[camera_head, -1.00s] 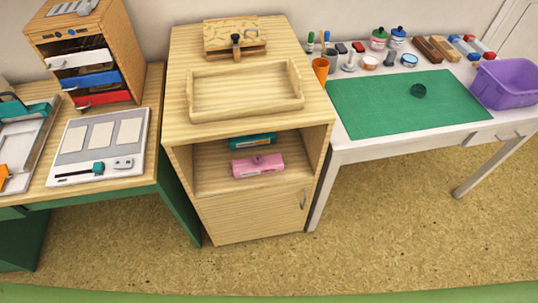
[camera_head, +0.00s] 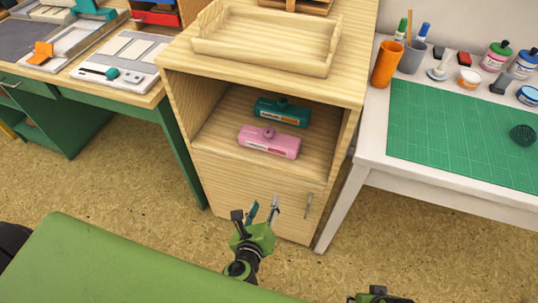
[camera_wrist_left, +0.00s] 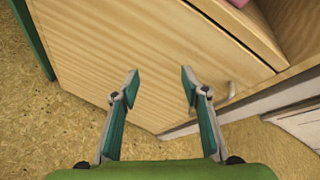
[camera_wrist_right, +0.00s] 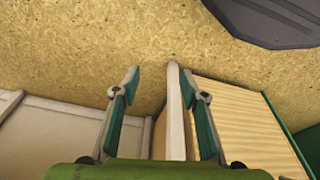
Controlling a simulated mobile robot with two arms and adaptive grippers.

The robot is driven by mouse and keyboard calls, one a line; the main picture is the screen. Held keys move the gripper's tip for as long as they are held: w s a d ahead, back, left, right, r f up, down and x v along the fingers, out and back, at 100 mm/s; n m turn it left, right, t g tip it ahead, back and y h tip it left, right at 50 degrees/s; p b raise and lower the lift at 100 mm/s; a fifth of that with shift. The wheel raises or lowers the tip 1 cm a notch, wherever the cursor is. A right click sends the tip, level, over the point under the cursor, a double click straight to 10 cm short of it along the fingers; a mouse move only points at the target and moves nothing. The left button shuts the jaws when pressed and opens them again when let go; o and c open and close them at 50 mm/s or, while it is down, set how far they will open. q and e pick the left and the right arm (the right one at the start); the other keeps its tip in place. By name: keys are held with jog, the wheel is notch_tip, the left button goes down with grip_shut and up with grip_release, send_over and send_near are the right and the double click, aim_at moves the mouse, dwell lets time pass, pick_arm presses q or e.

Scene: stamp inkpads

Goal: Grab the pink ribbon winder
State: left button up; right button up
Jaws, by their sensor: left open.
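The pink ribbon winder (camera_head: 268,142) lies near the front of the open shelf in the wooden cabinet (camera_head: 235,185). A teal winder (camera_head: 283,112) lies just behind it. My left gripper (camera_head: 264,206) is open and empty, in front of the cabinet door and below the shelf. In the left wrist view its open fingers (camera_wrist_left: 160,75) point at the door, with a bit of pink at the top edge. My right gripper shows only partly at the bottom edge of the head view. In the right wrist view it (camera_wrist_right: 153,73) is open and empty.
A wooden tray (camera_head: 262,62) sits on the cabinet top. The door has a handle (camera_head: 309,206) on its right. A white table with a green mat (camera_head: 455,130) stands to the right, a green-legged desk to the left. The shelf's front is open.

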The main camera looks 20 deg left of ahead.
aim_at(268, 134)
pick_arm(q)
notch_tip(268, 134, up, 15)
jog(key=w+a+m+t+y+b, duration=0.1)
jog(key=w+m+t+y+b, duration=0.1)
jog(key=m+t+b, duration=0.25)
jog(key=shift+m, duration=0.45)
jog(key=w, duration=0.2)
jog(key=w+p, duration=0.1)
jog(key=w, duration=0.2)
jog(key=w+a, duration=0.1)
jog(key=w, duration=0.1)
jog(key=shift+w+p, duration=0.3)
jog(key=shift+p, duration=0.05)
jog(key=w, duration=0.2)
jog(key=w+a, duration=0.1)
jog(key=w, duration=0.2)
jog(key=shift+w+a+r, duration=0.15)
jog(key=shift+w, duration=0.35)
pick_arm(e)
notch_tip(268, 134, up, 4)
jog(key=shift+w+d+f, duration=0.1)
jog(key=shift+w+d, duration=0.05)
pick_arm(q)
grip_shut()
